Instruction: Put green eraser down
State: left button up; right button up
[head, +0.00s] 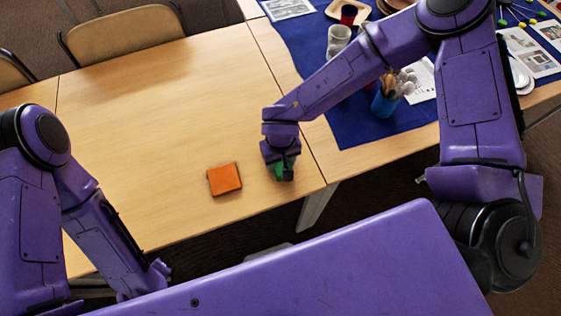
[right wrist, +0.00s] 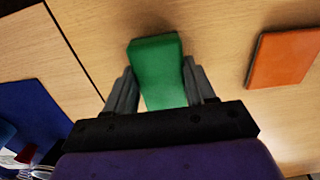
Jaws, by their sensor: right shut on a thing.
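The green eraser (right wrist: 157,68) is a green block between the two fingers of my right gripper (right wrist: 161,85) in the right wrist view. In the head view, my right gripper (head: 283,172) is low over the wooden table, with part of the green eraser (head: 280,171) showing at its fingers. I cannot tell whether the eraser touches the table. My left gripper (head: 158,272) is at the lower left, off the table's front edge; its fingers are too unclear to tell their state.
An orange block (head: 224,179) lies on the wooden table (head: 150,110), left of my right gripper. A blue cloth (head: 350,125) at the right bears a blue cup (head: 383,103), papers and dishes. Chairs (head: 120,35) stand behind the table. The table's middle is clear.

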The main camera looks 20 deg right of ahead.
jog(key=shift+f, duration=0.5)
jog(key=shift+f, duration=0.15)
jog(key=o, duration=0.9)
jog(key=shift+o, duration=0.2)
notch_tip(320, 180, up, 12)
jog(key=shift+r+p, duration=0.2)
jog(key=shift+p, duration=0.2)
